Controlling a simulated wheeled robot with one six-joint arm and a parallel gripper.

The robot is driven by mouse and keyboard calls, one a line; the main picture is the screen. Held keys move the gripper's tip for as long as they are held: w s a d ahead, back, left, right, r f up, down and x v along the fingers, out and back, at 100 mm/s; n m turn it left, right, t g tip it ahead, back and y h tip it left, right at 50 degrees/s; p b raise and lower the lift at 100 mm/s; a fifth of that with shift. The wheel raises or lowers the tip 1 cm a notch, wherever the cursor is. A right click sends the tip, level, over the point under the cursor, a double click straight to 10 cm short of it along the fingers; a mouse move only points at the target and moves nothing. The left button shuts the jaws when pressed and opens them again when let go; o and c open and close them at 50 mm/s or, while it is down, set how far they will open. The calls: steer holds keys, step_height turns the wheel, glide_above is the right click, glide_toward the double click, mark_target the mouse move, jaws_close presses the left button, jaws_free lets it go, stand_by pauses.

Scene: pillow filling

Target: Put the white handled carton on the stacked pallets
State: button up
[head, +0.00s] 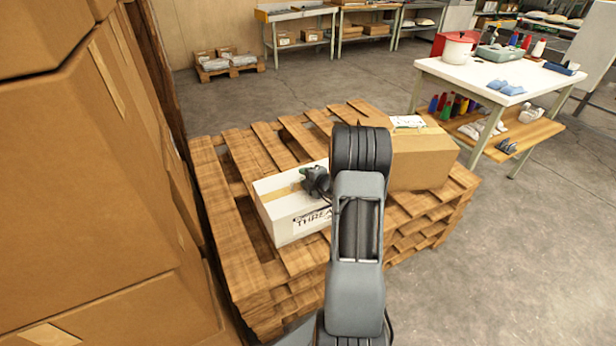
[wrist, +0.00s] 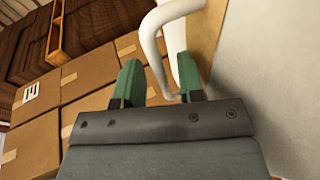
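The white handled carton (head: 290,222) sits on the stacked pallets (head: 222,225), near their left middle, with a tan tape strip and black lettering. My gripper (head: 314,181) is at the carton's top, partly hidden by my arm, which also covers the carton's right end. In the wrist view the two green fingers of my gripper (wrist: 160,84) are apart, and the curved white handle (wrist: 150,45) passes between them. A gap shows between the handle and the left finger. The carton's pale face (wrist: 270,90) fills the right side there.
A brown carton (head: 425,158) stands on the pallets to the right of my arm. Large stacked cartons (head: 90,180) form a wall close on the left. A white worktable (head: 470,78) stands at the back right. Bare pallet slats show behind and left of the white carton.

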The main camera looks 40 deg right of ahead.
steer(key=a+p+v, duration=0.1)
steer(key=v, duration=1)
steer(key=s+a+r+n+g+y, duration=0.2)
steer(key=a+r+n+g+y, duration=0.15)
steer(key=a+n, duration=0.85)
steer(key=s+a+r+n+g+y, duration=0.25)
steer(key=a+r+n+g, duration=0.2)
steer(key=a+n, duration=0.8)
steer(key=s+r+n+g+h, duration=0.1)
steer(key=s+n+h, duration=0.2)
steer(key=n, duration=1.2)
steer(key=s+r+n+g+h, duration=0.2)
steer(key=s+n, duration=0.4)
steer(key=n, duration=0.8)
steer(key=shift+s+a+r+n+h, duration=0.15)
steer(key=shift+a+r+n+h, duration=0.15)
steer(key=shift+h, duration=0.6)
